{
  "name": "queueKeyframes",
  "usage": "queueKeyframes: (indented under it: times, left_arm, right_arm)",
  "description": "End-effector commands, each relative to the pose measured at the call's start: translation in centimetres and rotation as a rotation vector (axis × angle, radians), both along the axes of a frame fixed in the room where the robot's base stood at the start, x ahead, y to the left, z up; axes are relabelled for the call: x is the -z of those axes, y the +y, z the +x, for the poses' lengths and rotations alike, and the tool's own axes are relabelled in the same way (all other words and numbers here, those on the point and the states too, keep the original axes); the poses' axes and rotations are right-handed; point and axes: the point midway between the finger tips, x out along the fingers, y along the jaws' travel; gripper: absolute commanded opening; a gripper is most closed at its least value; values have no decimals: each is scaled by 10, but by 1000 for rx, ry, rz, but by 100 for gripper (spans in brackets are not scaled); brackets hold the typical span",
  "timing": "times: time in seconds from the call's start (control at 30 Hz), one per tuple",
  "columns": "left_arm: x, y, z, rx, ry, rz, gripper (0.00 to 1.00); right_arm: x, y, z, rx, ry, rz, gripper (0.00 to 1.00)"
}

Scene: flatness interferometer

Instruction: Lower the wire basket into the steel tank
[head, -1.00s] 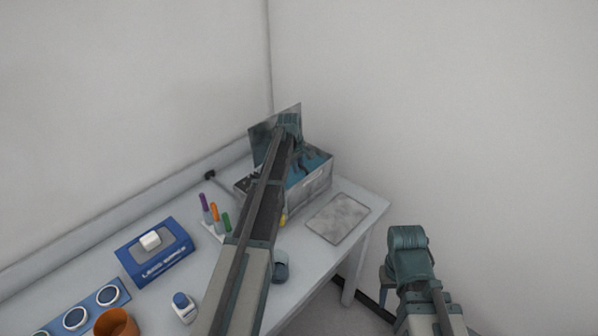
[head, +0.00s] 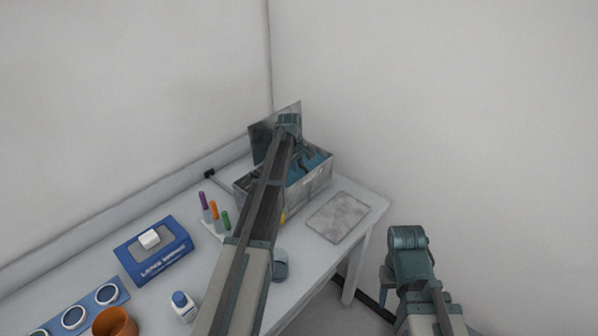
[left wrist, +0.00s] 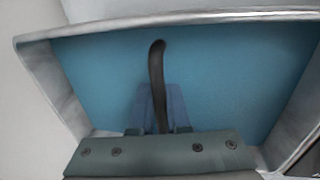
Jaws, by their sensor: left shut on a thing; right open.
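The steel tank (head: 318,181) stands at the back of the bench with its lid (head: 264,139) raised, blue inside. In the left wrist view its metal rim (left wrist: 200,17) surrounds a blue surface. My left gripper (head: 301,165) is down at the tank's opening, partly hidden by my arm. In the left wrist view it (left wrist: 160,125) is shut on a dark, curved handle (left wrist: 157,75), which seems to be the wire basket's. The basket's mesh cannot be made out. My right gripper (head: 400,270) is at the lower right, off the bench, its fingers barely visible.
A grey flat plate (head: 338,217) lies right of the tank. Colored markers (head: 213,212) stand in a rack to the left. A blue box (head: 155,252), a small bottle (head: 183,305) and an orange cup (head: 115,325) are nearer. Walls close in behind.

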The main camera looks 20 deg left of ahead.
Motion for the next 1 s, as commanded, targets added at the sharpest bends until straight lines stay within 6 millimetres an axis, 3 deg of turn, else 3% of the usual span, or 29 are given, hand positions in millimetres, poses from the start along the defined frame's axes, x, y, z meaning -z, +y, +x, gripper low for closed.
queueKeyframes:
  times: [0.23,0.27,0.3,0.47,0.77,1.0]
  left_arm:
    - [4,0,0,0,0,0,0]
    - [4,0,0,0,0,0,16]
    - [3,0,0,0,0,0,23]
    - [3,0,0,0,0,0,49]
    - [3,0,0,0,0,0,49]
    - [-11,0,0,0,0,0,49]
  right_arm:
    - [4,0,0,0,0,0,50]
    - [4,0,0,0,0,0,50]
    - [4,0,0,0,0,0,50]
    - [4,0,0,0,0,0,50]
    - [3,0,0,0,0,0,50]
    - [-11,0,0,0,0,0,50]
